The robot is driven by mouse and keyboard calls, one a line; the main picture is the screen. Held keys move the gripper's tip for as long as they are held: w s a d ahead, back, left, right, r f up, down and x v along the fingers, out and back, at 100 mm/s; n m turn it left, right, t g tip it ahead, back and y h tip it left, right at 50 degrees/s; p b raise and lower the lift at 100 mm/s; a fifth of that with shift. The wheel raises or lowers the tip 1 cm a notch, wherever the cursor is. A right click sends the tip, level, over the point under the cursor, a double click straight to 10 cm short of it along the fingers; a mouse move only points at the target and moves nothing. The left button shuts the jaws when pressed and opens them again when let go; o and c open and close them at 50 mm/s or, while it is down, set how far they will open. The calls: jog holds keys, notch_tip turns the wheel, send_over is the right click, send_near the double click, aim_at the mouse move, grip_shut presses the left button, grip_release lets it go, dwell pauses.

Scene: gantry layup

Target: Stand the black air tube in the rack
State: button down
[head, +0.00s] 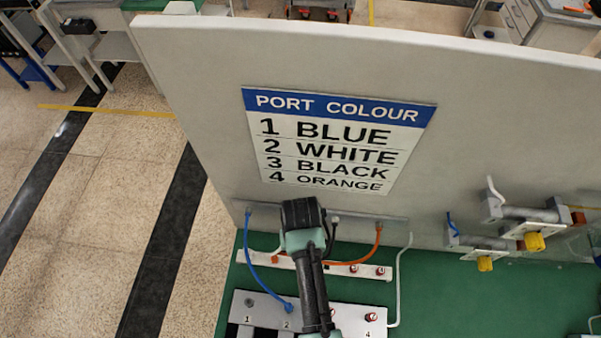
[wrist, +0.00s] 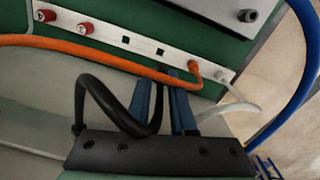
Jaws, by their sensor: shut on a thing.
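My gripper (wrist: 168,98) shows two blue fingers in the wrist view, shut on the black air tube (wrist: 88,90). The tube bends in a loop left of the fingers and runs up between them; its end is hidden there. The fingertips are near the lower edge of the white rack strip (wrist: 108,36), close to two empty square slots. In the head view my gripper and arm (head: 302,225) cover the middle of the rack (head: 320,264), and only a short piece of black tube (head: 332,228) shows beside it.
An orange tube (wrist: 100,50) crosses just above the fingers and ends in the rack; a white tube (wrist: 240,107) ends beside it. Red fittings (wrist: 46,15) fill the other end. A blue tube (head: 255,272) runs to the grey port plate (head: 262,318). The sign (head: 335,140) lists 3 as black.

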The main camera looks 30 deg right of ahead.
jog(key=shift+f+b, duration=1.95)
jog(key=shift+f, duration=1)
jog(key=shift+f+b, duration=0.55)
jog(key=shift+f, duration=0.85)
jog(key=c, duration=0.7)
grip_release()
jog(key=shift+r, duration=0.15)
notch_tip(320, 180, up, 13)
jog(key=shift+f+b, duration=0.1)
jog(key=shift+b, duration=0.6)
jog(key=shift+s+f, duration=0.1)
